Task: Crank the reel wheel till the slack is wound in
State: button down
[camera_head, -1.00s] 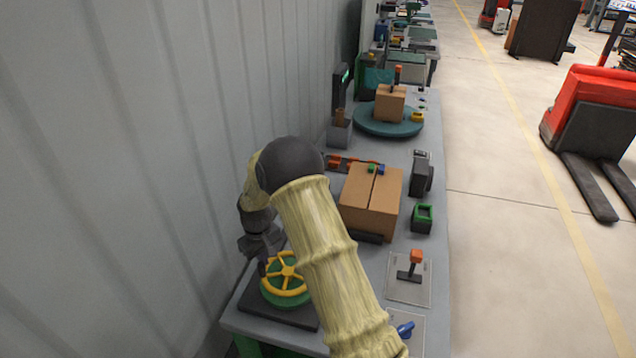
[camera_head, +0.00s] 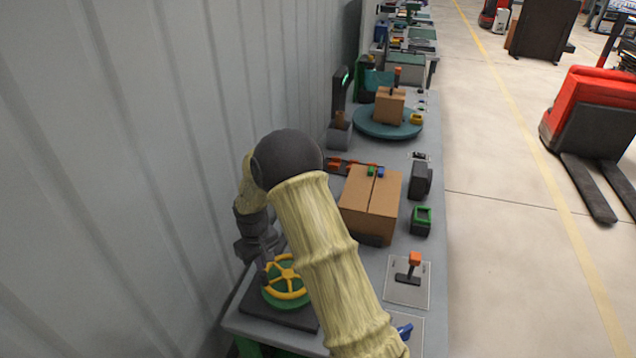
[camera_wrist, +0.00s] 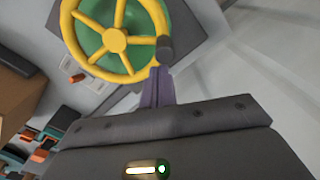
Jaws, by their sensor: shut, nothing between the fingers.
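The reel wheel (camera_head: 286,279) is yellow with spokes over a green drum, on a dark base at the near left end of the bench. It also shows at the top of the wrist view (camera_wrist: 115,40). A dark crank knob (camera_wrist: 165,48) stands at the wheel's rim. My gripper (camera_head: 265,272) is at the wheel's left rim in the head view, partly hidden by my arm. In the wrist view my gripper (camera_wrist: 160,84) has its fingers together, empty, right beside the knob; whether they touch it I cannot tell. No slack line can be made out.
A cardboard box (camera_head: 371,204) stands behind the wheel. An orange-topped lever (camera_head: 412,268) and a blue handle (camera_head: 403,331) lie to the right. A grey corrugated wall (camera_head: 120,180) runs close along the left. A turntable (camera_head: 388,121) with a smaller box is farther back.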

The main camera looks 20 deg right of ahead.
notch_tip(320, 180, up, 6)
jog(key=p, duration=0.3)
jog(key=shift+p, duration=0.3)
jog(key=shift+r, duration=0.1)
jog(key=s+d+r+m+t+b, duration=0.1)
jog(key=s+d+r, duration=0.2)
jog(key=s, duration=0.4)
jog(key=s+d+r+m+b, duration=0.2)
jog(key=s+d+r, duration=0.1)
jog(key=s, duration=0.4)
jog(key=s+d+r+m+t+b, duration=0.1)
jog(key=s+d+r+b, duration=0.1)
jog(key=s, duration=0.6)
jog(key=shift+d+r+m+t, duration=0.3)
jog(key=shift+d+r+m, duration=0.1)
jog(key=shift+d+r, duration=0.15)
jog(key=shift+s, duration=0.1)
